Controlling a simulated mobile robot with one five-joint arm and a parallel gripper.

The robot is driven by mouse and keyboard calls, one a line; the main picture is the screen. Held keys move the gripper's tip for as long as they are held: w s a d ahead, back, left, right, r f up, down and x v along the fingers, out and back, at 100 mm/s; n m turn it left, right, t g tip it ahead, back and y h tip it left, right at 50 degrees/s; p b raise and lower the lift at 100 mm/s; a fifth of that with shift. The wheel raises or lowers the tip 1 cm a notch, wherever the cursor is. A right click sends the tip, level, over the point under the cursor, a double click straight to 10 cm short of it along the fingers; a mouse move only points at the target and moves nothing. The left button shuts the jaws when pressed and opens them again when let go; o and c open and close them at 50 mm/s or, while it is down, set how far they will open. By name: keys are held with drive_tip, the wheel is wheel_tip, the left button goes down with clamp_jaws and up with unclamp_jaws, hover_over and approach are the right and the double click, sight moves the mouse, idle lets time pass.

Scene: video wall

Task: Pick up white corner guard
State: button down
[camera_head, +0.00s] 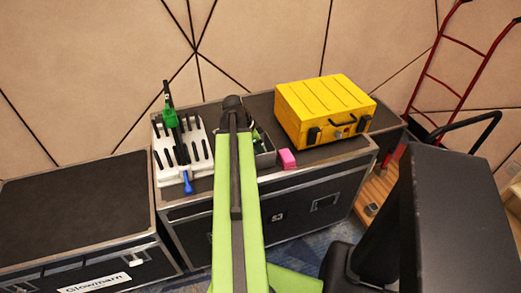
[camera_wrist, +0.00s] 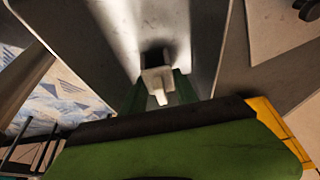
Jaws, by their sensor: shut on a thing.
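The white corner guard (camera_wrist: 157,82) shows as a small pale piece in the middle of the wrist view, in front of a dark patch. Narrow green fingers of my gripper (camera_wrist: 158,92) flank it on both sides, shut on it. In the head view my gripper (camera_head: 233,104) is at the far end of my green arm, over the black case top beside a grey bin (camera_head: 265,158). The corner guard is hidden in that view, behind my arm. I cannot tell whether it still touches a surface.
A white rack (camera_head: 168,160) with black, green and blue tools stands left of my arm. A pink block (camera_head: 287,159) and a yellow case (camera_head: 325,108) are to the right. A low black case (camera_head: 75,215) at left has a clear top. A red hand truck (camera_head: 440,60) leans at right.

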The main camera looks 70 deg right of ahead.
wheel_tip(320, 180, up, 10)
drive_tip(key=p, duration=0.9)
drive_tip(key=shift+p, duration=0.3)
drive_tip(key=shift+f, duration=0.1)
drive_tip(key=shift+s, duration=0.1)
